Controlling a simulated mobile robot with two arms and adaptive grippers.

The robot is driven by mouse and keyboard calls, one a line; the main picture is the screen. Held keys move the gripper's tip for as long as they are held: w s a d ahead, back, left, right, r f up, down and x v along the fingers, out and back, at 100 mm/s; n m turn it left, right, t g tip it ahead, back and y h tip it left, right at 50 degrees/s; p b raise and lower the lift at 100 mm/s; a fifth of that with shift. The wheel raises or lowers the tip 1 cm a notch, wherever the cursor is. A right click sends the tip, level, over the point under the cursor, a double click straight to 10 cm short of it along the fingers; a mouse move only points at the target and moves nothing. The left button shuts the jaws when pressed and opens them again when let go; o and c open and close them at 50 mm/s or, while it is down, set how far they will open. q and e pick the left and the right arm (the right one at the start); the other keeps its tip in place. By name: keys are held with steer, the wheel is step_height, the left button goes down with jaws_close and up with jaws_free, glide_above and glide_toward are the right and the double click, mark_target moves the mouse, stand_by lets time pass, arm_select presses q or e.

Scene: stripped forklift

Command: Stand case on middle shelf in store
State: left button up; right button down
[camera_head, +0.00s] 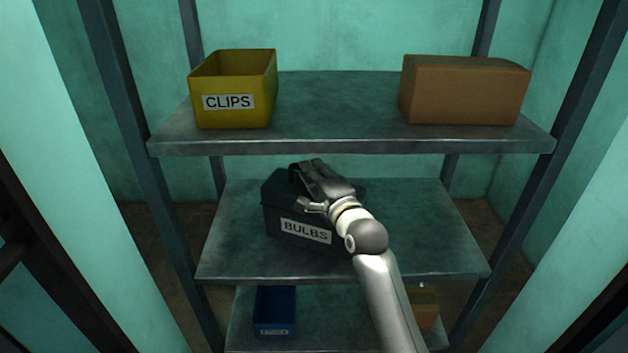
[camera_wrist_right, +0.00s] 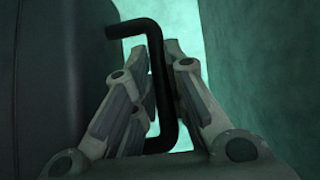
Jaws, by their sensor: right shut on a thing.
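A dark case labelled BULBS (camera_head: 283,222) is upright on the middle shelf (camera_head: 430,235), left of its centre. My right gripper (camera_head: 308,172) is at the top of the case and is shut on its handle. In the right wrist view the black handle (camera_wrist_right: 155,85) runs between the two fingers of the gripper (camera_wrist_right: 165,75), and the dark side of the case (camera_wrist_right: 50,80) fills the left. My arm hides the right part of the case. Whether the case bears fully on the shelf I cannot tell. My left gripper is not in view.
The top shelf (camera_head: 330,130) holds a yellow CLIPS bin (camera_head: 232,100) and a brown box (camera_head: 465,92). The bottom shelf has a blue bin (camera_head: 274,312) and a partly hidden box (camera_head: 424,307). Dark posts (camera_head: 150,180) flank the shelves. The middle shelf's right side is clear.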

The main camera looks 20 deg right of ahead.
steer(key=shift+s+f+p, duration=0.1)
steer(key=shift+f+p, duration=0.2)
steer(key=shift+f, duration=0.85)
steer(key=c, duration=1.8)
jaws_free()
steer(key=shift+f, duration=0.3)
steer(key=o, duration=0.3)
steer(key=shift+o, duration=0.2)
steer(key=shift+r, duration=0.2)
steer(key=shift+s+f, duration=0.15)
steer(key=shift+s, duration=0.2)
steer(key=s+d+b, duration=0.1)
steer(key=s+b, duration=0.1)
steer(key=s, duration=0.9)
steer(key=shift+s+d+b, duration=0.15)
steer(key=shift+d+b, duration=0.1)
steer(key=shift+b, duration=0.05)
